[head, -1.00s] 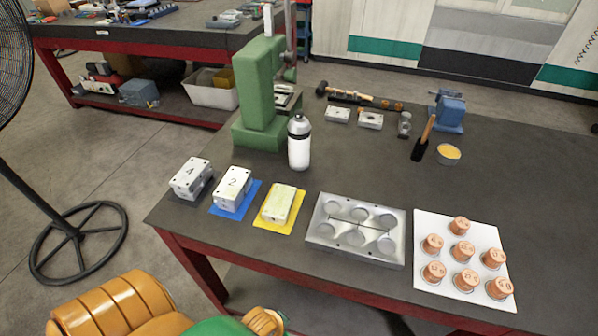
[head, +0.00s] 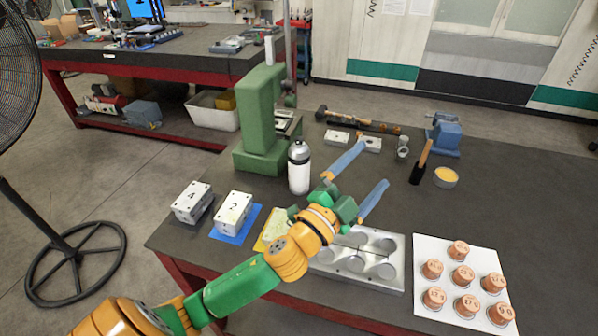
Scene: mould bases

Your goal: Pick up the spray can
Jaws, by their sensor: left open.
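The spray can (head: 299,168) is a white cylinder with a black band and a grey domed top. It stands upright on the dark table, right of the green press. My left gripper (head: 362,172) is open and empty, its two blue fingers spread apart. It is above the table, to the right of the can and over the back of the metal mould plate, and does not enclose the can. My right gripper is not in the head view.
The green press (head: 262,120) stands close behind and left of the can. Mould blocks (head: 233,209) sit at the front left. The metal mould plate (head: 385,276) and a white sheet (head: 430,290) with copper cylinders lie at the front. Hammers, a brush (head: 422,162) and a blue vise (head: 444,134) are farther back.

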